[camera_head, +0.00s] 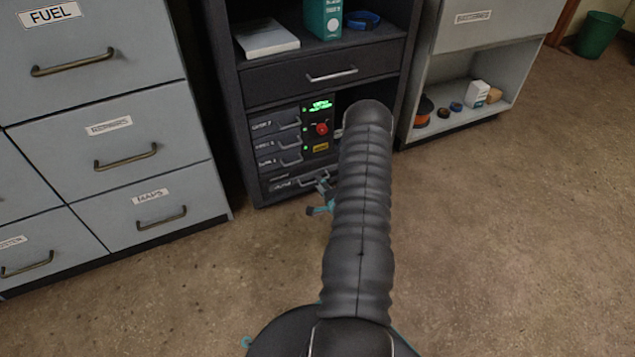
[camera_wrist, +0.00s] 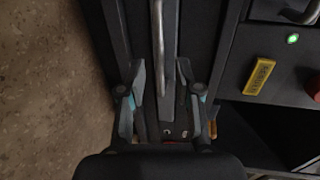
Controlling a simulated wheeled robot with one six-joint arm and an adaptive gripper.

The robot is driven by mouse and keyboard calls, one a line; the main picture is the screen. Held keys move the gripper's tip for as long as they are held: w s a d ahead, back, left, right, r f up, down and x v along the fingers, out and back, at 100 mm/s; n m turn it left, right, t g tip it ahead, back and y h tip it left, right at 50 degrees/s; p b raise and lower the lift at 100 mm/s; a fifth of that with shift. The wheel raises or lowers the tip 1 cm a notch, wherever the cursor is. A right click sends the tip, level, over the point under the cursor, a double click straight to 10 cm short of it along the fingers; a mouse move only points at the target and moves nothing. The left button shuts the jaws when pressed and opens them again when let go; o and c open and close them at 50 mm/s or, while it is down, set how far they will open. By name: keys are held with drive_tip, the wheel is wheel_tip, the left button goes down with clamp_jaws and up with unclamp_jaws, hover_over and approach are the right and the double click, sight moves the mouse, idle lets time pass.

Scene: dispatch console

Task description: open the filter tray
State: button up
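The low tray at the bottom of the dark console shows a bar handle (camera_head: 313,179); its label is too small to read, so I cannot confirm it is the filter tray. My gripper (camera_head: 325,190) is at the right end of this handle, partly hidden by my arm. In the wrist view, a grey bar handle (camera_wrist: 158,45) runs vertically along a dark tray front (camera_wrist: 138,28). The two fingers of my gripper (camera_wrist: 160,70) are apart, one on each side of the handle end, with gaps visible. The tray looks shut.
Above are several small trays with handles (camera_head: 290,143), a red knob (camera_head: 322,129) and a yellow label (camera_head: 320,148), which also shows in the wrist view (camera_wrist: 259,77). Grey cabinets (camera_head: 150,165) stand left; an open shelf (camera_head: 455,122) stands right. The floor in front is clear.

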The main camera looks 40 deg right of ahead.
drive_tip(key=shift+x, duration=1.5)
clamp_jaws()
